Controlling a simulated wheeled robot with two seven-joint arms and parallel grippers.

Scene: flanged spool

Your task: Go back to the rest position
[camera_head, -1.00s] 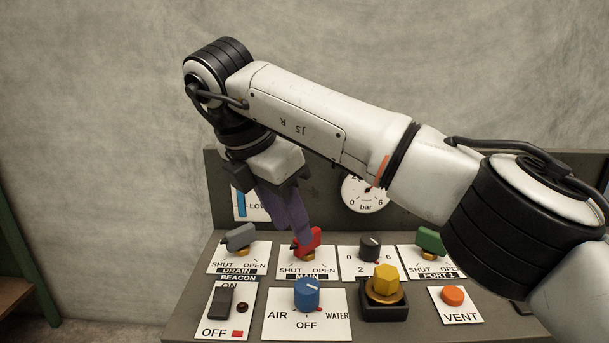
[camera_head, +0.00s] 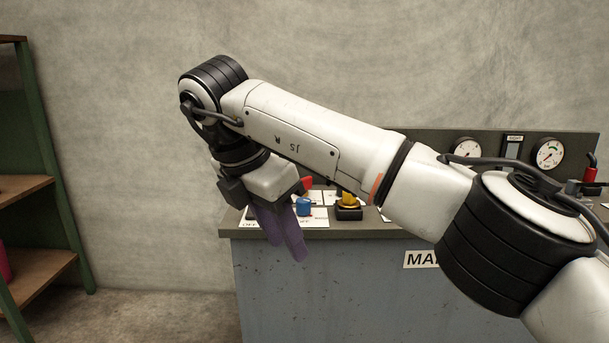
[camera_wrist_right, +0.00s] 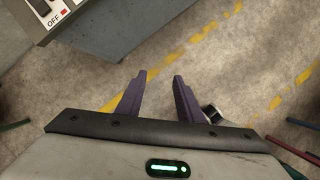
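My right gripper (camera_head: 280,232) hangs from the raised right arm in the head view, pointing down in front of the control panel's near edge. Its two purple fingers stand apart and hold nothing; the right wrist view shows the open gap between them (camera_wrist_right: 160,90) over the floor. The grey control console (camera_head: 330,285) stands behind the gripper, and my arm hides much of its top. The blue selector knob (camera_head: 303,207) and the yellow hexagonal knob (camera_head: 348,200) show just right of the fingers. My left gripper is not in view.
A green-framed shelf (camera_head: 50,215) stands at the left. Two round gauges (camera_head: 550,152) and a red-handled part (camera_head: 590,173) are at the console's right. Floor with yellow lines (camera_wrist_right: 205,32) lies open beneath the gripper in the wrist view.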

